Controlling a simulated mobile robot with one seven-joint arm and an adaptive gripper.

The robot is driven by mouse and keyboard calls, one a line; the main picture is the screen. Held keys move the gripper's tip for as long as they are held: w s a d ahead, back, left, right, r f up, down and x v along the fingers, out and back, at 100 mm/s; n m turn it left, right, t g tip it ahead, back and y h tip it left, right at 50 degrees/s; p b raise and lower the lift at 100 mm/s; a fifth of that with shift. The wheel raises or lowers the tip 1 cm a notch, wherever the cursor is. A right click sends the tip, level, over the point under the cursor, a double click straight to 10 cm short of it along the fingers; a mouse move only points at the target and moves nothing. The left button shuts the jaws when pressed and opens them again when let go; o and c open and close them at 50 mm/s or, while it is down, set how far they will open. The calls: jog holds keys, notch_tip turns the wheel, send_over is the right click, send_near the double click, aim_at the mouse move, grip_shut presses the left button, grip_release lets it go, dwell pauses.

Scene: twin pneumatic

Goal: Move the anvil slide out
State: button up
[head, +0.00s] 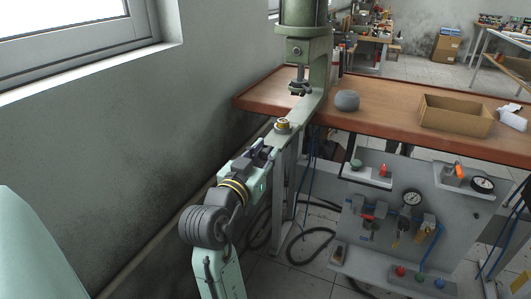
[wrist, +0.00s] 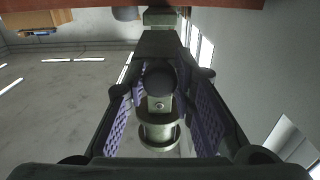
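The green press (head: 305,45) stands on the table at the wall. Its pale green anvil slide (head: 301,113) reaches from under the ram past the table's front edge toward me, with a round brass-coloured piece (head: 283,123) on top. My gripper (head: 264,152) is at the near end of the slide; the end itself is partly hidden by it. In the wrist view, a dark round knob (wrist: 160,80) sits between the two purple finger pads of my gripper (wrist: 165,95). Gaps show beside the knob, so the fingers look open around it. Whether either pad touches it is unclear.
The wooden table (head: 385,108) carries a dark grey round object (head: 347,100) and an open cardboard box (head: 455,115). A grey panel (head: 400,220) with gauges and buttons stands at right below the table. The wall (head: 90,130) is close on the left.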

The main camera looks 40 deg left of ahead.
jog(key=o, duration=0.4)
jog(key=v, duration=1.2)
dwell(0.3)
